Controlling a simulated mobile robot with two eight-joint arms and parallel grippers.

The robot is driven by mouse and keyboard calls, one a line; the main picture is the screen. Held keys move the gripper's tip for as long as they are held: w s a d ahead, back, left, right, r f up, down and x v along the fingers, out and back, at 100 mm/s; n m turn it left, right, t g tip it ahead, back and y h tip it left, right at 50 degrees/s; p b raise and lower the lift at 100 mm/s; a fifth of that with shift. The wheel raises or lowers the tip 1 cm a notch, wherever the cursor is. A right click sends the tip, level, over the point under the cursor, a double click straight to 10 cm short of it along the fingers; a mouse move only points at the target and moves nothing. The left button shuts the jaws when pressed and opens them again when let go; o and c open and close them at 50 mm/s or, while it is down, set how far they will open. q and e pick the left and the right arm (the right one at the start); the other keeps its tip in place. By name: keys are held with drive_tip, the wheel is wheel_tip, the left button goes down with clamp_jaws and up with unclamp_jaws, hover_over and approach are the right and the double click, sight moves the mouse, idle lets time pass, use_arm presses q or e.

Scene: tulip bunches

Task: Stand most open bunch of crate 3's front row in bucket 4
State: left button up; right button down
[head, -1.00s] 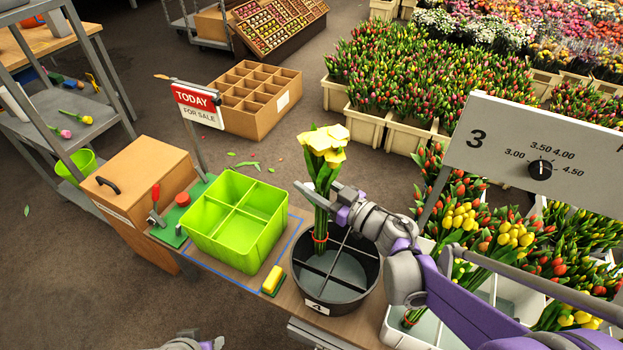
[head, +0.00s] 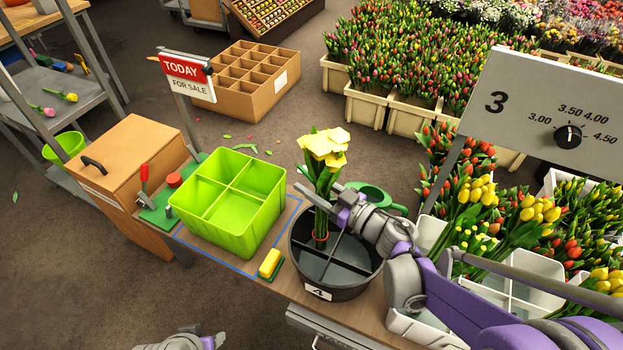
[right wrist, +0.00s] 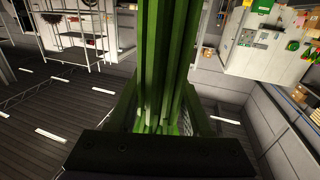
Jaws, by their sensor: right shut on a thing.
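A bunch of wide-open pale yellow tulips (head: 326,147) stands nearly upright, a red band around its stems. My right gripper (head: 322,192) is shut on its stems, which also fill the right wrist view (right wrist: 165,70). The stem ends are inside the far-left part of the black divided bucket 4 (head: 347,292); whether they touch its floor is hidden. Crate 3 (head: 510,290), white and divided, is at the right behind my right arm, with yellow and red tulip bunches (head: 478,190). My left gripper (head: 208,342) is at the bottom edge, its jaws unclear.
A lime-green divided bin (head: 238,235) and a yellow sponge (head: 270,263) are left of the bucket. A green watering can (head: 376,196) is behind it. The sign marked 3 (head: 545,110) rises at the right. A wooden box (head: 135,165) stands at the left.

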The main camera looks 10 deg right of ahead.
wheel_tip(320, 180, down, 6)
drive_tip(key=b, duration=0.4)
drive_tip(key=shift+f, duration=0.25)
idle(0.5)
drive_tip(key=shift+f, duration=0.25)
unclamp_jaws()
idle(0.7)
drive_tip(key=p+v, duration=0.1)
drive_tip(key=v, duration=0.6)
drive_tip(key=shift+s+d, duration=0.15)
drive_tip(key=shift+s, duration=0.05)
